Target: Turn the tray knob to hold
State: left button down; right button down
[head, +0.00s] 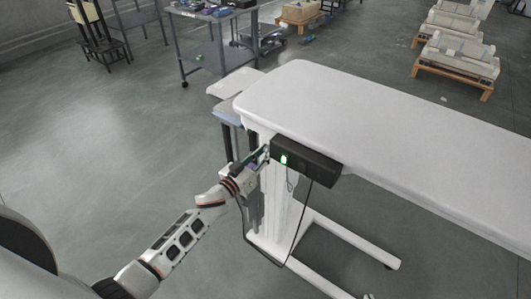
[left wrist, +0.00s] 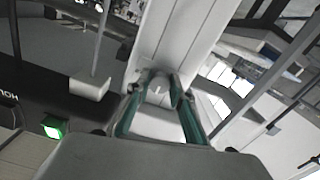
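A black control box (head: 305,160) with a lit green light hangs under the near left edge of the white tray top (head: 380,115). In the left wrist view the box (left wrist: 50,92) is at the left, with part of a white label and the green light (left wrist: 53,127). A small white block (left wrist: 90,88) stands at its edge. My left gripper (head: 264,153) is at the left end of the box. In the left wrist view its green-edged fingers (left wrist: 164,82) are apart, with a pale rounded piece (left wrist: 158,88) between the tips. Contact is unclear. My right gripper is out of view.
A white lift column (head: 277,195) and floor base (head: 340,240) carry the tray top. A thin cable hangs below the box. A grey cart (head: 215,45) with small items stands behind at the left. Pallets with white units are at the back right. Open floor lies at the left.

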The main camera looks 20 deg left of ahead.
pick_arm(q)
jog(key=shift+m, duration=0.3)
jog(key=m, duration=0.6)
jog(key=shift+a+m, duration=0.1)
jog(key=shift+m, duration=0.2)
jog(key=m, duration=0.4)
jog(key=shift+m+b, duration=0.3)
jog(key=shift+b, duration=0.05)
jog(key=shift+m+b, duration=0.4)
jog(key=shift+m, duration=1.7)
jog(key=c, duration=1.8)
grip_release()
